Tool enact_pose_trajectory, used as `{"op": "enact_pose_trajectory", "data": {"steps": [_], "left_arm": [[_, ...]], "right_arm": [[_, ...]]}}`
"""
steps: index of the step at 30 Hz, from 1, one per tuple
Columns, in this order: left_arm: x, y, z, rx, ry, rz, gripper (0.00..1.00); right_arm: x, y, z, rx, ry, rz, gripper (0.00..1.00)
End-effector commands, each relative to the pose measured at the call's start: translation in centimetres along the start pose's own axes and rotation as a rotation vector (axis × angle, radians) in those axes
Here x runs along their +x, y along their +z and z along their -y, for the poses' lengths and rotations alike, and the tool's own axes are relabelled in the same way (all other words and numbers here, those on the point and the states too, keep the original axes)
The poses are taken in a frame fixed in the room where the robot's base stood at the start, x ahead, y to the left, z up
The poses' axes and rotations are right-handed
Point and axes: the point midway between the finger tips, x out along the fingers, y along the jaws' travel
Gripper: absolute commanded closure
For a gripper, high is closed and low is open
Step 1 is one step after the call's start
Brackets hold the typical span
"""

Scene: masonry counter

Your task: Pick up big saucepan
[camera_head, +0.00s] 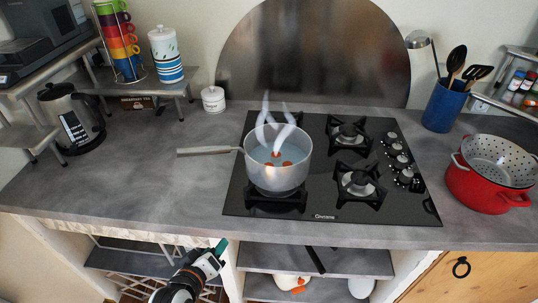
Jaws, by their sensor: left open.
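The big saucepan (277,170) is grey metal and stands upright on the front left burner of the black hob. It holds bluish water with several reddish round things in it, and pale steam rises above it. Its long handle (208,151) points left, out over the grey counter. My left gripper (218,250) is open and empty at the bottom of the view, in front of the counter's front edge. It is apart from the saucepan, nearer to me and below its handle in the picture. My right gripper does not show.
The hob (330,205) has other burners, which are empty. A red pot with a colander (492,175) stands at the right, beside a blue utensil holder (443,107). A small white jar (213,99) and a kettle (72,118) stand at the left. The counter (140,180) left of the handle is clear.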

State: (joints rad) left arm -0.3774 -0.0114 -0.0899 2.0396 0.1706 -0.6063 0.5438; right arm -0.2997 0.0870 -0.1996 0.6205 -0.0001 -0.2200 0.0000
Motion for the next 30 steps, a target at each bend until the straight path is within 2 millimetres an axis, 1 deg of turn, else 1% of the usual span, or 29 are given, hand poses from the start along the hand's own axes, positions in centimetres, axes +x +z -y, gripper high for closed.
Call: {"op": "enact_pose_trajectory", "data": {"steps": [1, 3, 6, 9, 11, 13, 16, 21, 24, 27, 30], "left_arm": [[-0.9, 2.8, 2.4, -0.071, -0.059, 0.068, 0.55], [-1.8, 6.4, 5.3, -0.214, -0.166, 0.183, 0.55], [-3.6, 10.8, 8.3, -0.374, -0.302, 0.305, 0.55], [-5.1, 13.5, 10.0, -0.48, -0.399, 0.377, 0.55], [-5.5, 14.4, 10.6, -0.512, -0.431, 0.398, 0.55], [-5.2, 15.1, 11.1, -0.53, -0.448, 0.409, 0.55], [-3.9, 16.0, 11.7, -0.531, -0.449, 0.409, 0.55], [-1.4, 17.3, 12.5, -0.53, -0.447, 0.407, 0.55], [-0.6, 17.7, 12.7, -0.528, -0.446, 0.408, 0.55], [-0.1, 17.9, 12.8, -0.528, -0.445, 0.407, 0.55], [0.7, 18.5, 13.4, -0.527, -0.445, 0.407, 0.55]], "right_arm": [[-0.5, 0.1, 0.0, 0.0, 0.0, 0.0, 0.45], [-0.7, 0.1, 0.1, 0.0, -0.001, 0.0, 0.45], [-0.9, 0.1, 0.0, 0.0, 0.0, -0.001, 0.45], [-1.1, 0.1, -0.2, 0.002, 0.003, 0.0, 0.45], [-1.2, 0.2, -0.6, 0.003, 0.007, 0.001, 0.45], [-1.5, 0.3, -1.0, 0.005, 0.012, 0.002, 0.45], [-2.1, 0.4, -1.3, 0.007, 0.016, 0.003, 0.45], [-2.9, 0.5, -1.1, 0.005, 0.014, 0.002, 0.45], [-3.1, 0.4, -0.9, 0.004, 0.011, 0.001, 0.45], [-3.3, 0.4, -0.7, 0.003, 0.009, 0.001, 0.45], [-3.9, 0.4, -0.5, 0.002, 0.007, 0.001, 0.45]]}}
